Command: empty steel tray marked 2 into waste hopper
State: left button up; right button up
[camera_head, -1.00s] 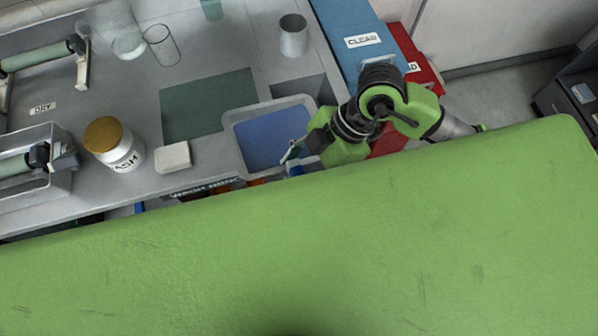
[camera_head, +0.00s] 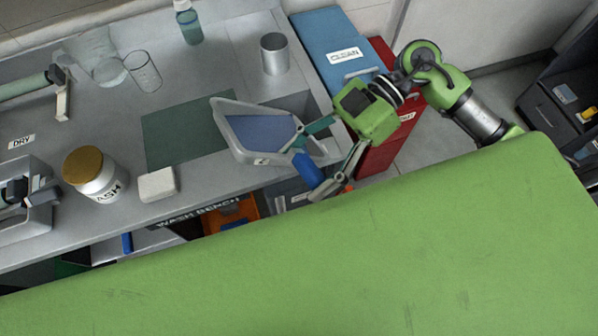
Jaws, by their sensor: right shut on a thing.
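A grey steel tray (camera_head: 229,112) with blue liquid (camera_head: 262,134) in it is tilted over the bench's front right part. A small mark on its front wall is too small to read. A blue handle (camera_head: 308,171) shows at the tray's right side. My right gripper (camera_head: 318,166) is shut on the tray at this handle, with its fingers on either side. A dark recess (camera_head: 295,102) in the bench top shows behind the tray, partly hidden by it; I cannot tell whether it is the waste hopper. My left gripper is not in view.
A blue bin marked CLEAN (camera_head: 325,32) and a red bin (camera_head: 377,150) stand right of the bench. A green mat (camera_head: 178,135), white block (camera_head: 157,184), ASH jar (camera_head: 95,178), steel cup (camera_head: 274,55) and glass beaker (camera_head: 143,72) stand on the bench.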

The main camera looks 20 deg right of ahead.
jog(key=shift+w+d+r+g+y, duration=0.2)
jog(key=shift+w+d+r+y, duration=0.1)
jog(key=shift+d+r+y, duration=0.25)
jog(key=shift+w+d+r+g+y, duration=0.2)
jog(key=shift+w+d+r+y, duration=0.15)
jog(key=shift+d+y, duration=0.2)
jog(key=shift+w+d+r+g+y, duration=0.25)
jog(key=shift+d+r+g+y, duration=0.2)
jog(key=shift+d+y, duration=0.25)
